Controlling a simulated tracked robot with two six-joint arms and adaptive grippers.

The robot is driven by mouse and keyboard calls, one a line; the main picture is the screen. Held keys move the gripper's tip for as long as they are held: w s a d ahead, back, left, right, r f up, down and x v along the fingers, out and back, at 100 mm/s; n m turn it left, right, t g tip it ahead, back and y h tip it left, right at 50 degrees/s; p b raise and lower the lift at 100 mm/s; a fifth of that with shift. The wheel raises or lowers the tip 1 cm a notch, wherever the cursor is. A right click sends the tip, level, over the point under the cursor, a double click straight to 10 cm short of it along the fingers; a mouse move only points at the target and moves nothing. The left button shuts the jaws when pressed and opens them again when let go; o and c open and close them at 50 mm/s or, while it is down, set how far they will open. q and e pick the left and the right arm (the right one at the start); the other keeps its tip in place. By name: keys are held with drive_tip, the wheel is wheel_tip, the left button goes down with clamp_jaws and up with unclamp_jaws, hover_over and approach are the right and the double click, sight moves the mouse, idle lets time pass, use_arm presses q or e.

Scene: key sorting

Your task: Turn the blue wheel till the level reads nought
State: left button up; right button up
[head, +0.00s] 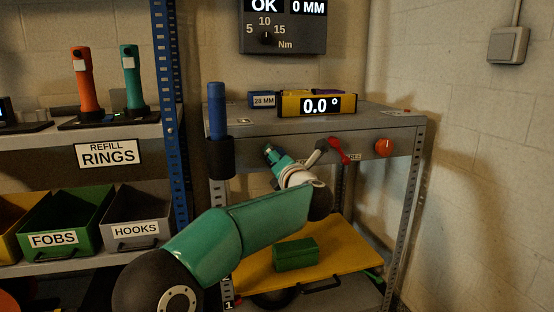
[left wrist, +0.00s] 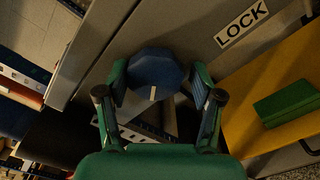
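The yellow level (head: 316,104) on top of the grey bench reads 0.0 °. The blue wheel (left wrist: 153,68), with a white mark on its edge, shows in the left wrist view on the bench's grey front. I cannot make it out in the head view. My left gripper (left wrist: 158,84) has one finger on each side of the wheel. The fingers are spread, with a small gap at the right one; whether the left one touches is unclear. In the head view my left gripper (head: 269,153) is at the bench front. My right gripper is not in view.
A red lever (head: 339,150) and an orange knob (head: 384,148) sit on the bench front. A blue-handled tool (head: 217,112) stands at its left corner. Below, a green block (head: 295,254) lies on a yellow shelf (head: 345,254). A blue rack post (head: 170,120) stands left.

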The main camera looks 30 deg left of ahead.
use_arm(q)
drive_tip(key=shift+o, duration=0.7)
drive_tip(key=shift+r, duration=0.1)
drive_tip(key=shift+d, duration=0.1)
drive_tip(key=v, duration=1.1)
drive_tip(key=shift+s+d, duration=0.3)
